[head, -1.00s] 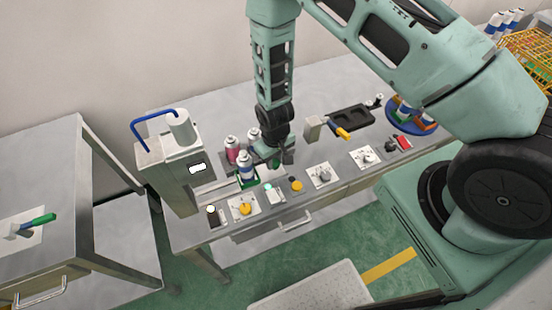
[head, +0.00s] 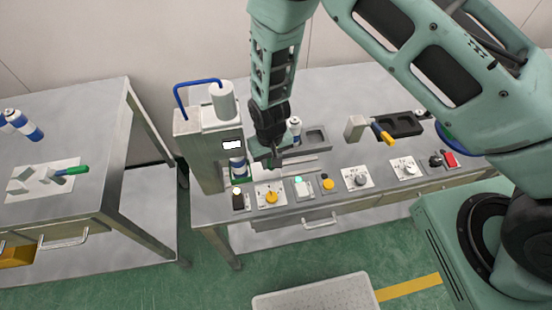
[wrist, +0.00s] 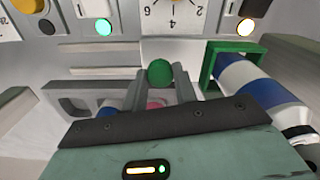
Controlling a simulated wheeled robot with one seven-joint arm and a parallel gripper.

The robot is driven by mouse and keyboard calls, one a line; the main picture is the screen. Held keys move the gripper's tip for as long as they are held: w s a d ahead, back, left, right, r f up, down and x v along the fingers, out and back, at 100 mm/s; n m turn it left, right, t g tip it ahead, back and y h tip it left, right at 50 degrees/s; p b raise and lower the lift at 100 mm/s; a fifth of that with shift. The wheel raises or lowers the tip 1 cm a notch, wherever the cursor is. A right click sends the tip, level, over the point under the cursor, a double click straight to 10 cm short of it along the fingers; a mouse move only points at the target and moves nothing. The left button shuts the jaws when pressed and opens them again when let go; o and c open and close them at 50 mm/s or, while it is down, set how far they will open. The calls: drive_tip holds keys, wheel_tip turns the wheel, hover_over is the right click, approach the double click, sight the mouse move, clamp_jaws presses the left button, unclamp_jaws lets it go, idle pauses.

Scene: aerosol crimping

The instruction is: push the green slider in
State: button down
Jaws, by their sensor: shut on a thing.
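The green slider shows in the head view as a green holder (head: 239,180) at the foot of the grey crimping machine (head: 209,150), with a blue and white can (head: 238,166) standing in it. In the wrist view the green holder (wrist: 212,66) surrounds one end of the can (wrist: 255,85), to the right of my fingers. My gripper (head: 273,162) is low over the bench, just right of the slider. In the wrist view my gripper (wrist: 160,80) is shut on a round green knob (wrist: 159,71). The link between knob and holder is hidden.
Along the bench front are a yellow dial (head: 271,197), a lit green button (head: 299,181), a yellow knob (head: 328,184) and grey dials (head: 361,179). A yellow-handled tool (head: 383,134) and a black tray (head: 402,124) lie to the right. Another can (head: 295,128) stands behind my gripper.

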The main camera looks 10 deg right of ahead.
drive_tip(key=shift+a, duration=0.3)
drive_tip(key=c, duration=1.1)
unclamp_jaws()
drive_tip(key=shift+d, duration=0.15)
